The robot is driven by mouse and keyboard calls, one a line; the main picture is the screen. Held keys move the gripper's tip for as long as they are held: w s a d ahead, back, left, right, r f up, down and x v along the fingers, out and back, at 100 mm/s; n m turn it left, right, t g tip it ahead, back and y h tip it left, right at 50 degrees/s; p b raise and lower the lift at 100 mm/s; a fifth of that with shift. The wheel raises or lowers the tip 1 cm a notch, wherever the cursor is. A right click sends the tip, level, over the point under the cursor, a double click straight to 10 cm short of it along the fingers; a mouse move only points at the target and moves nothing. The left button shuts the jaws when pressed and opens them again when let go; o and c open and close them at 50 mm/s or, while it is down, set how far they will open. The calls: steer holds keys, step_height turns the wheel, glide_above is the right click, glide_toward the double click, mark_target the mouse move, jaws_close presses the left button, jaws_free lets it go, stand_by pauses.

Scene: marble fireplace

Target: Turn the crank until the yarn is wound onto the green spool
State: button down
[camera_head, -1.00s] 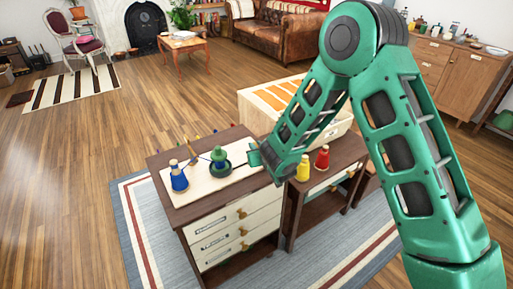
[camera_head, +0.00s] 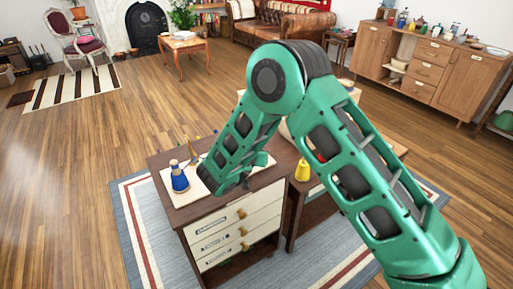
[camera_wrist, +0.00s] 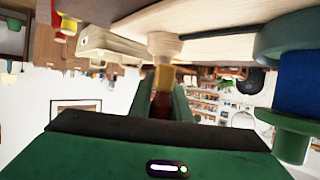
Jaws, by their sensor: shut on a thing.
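My gripper (camera_wrist: 163,92) is shut on the wooden crank handle (camera_wrist: 165,46), whose end sits between the green fingers in the wrist view. The green spool (camera_wrist: 294,136) stands at the right edge of that view, with blue yarn (camera_wrist: 298,82) around its middle; the frame cuts it off.
A yellow cone (camera_head: 302,170) stands on the lower side table right of the cabinet. A red cone beside it is mostly behind my arm. The cabinet (camera_head: 240,225) has labelled drawers and stands on a blue-grey rug (camera_head: 140,232). The wooden floor to the left is open.

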steer(key=shift+m+h, duration=0.6)
steer(key=shift+h, duration=0.1)
steer(key=shift+g, duration=0.3)
steer(key=c, duration=1.7)
jaws_free()
steer(key=shift+s, duration=0.1)
steer(key=v, duration=1)
steer(key=shift+s+a, duration=0.2)
steer(key=shift+a, duration=0.1)
